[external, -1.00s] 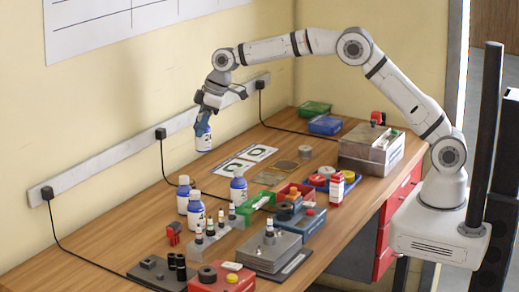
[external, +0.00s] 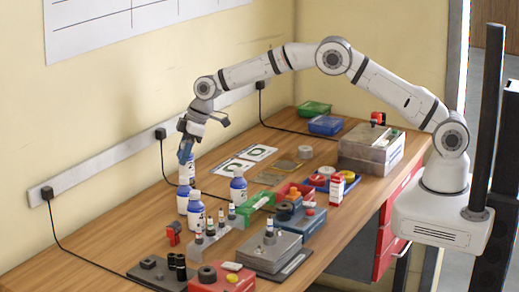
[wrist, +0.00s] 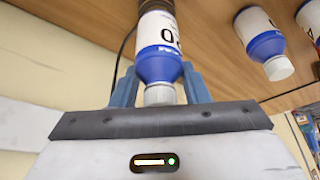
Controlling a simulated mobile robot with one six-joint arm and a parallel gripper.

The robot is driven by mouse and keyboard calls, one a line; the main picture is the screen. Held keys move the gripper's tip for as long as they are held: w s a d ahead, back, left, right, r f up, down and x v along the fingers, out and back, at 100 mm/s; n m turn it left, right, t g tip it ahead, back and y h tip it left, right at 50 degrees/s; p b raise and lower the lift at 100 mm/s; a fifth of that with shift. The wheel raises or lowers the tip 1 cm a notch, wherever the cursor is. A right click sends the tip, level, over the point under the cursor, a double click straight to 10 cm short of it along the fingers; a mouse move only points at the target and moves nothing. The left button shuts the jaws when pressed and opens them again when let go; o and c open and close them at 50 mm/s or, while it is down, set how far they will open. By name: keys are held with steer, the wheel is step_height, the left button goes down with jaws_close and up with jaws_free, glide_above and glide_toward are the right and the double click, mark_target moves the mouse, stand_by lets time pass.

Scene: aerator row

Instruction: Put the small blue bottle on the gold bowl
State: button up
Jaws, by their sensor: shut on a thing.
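My gripper (external: 186,152) is shut on a white bottle (external: 187,174) with a blue shoulder and white cap. In the wrist view, the blue fingers of my gripper (wrist: 160,76) sit on either side of the cap end of the bottle (wrist: 159,48). In the external view it hangs roughly upright, just above or behind a similar standing bottle (external: 183,203); I cannot tell whether they touch. Two more such bottles stand nearby, one in front (external: 196,217) and one to the right (external: 238,192).
A vial rack (external: 208,238), a green tray (external: 257,205) and grey boxes (external: 273,250) crowd the front and middle. Printed cards (external: 245,160) lie flat toward the wall. A grey-topped box (external: 370,148) stands at the back right. The wall strip (external: 100,165) runs along the left.

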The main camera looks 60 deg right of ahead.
steer(key=shift+f, duration=0.6)
steer(key=shift+f, duration=0.2)
steer(key=o, duration=1)
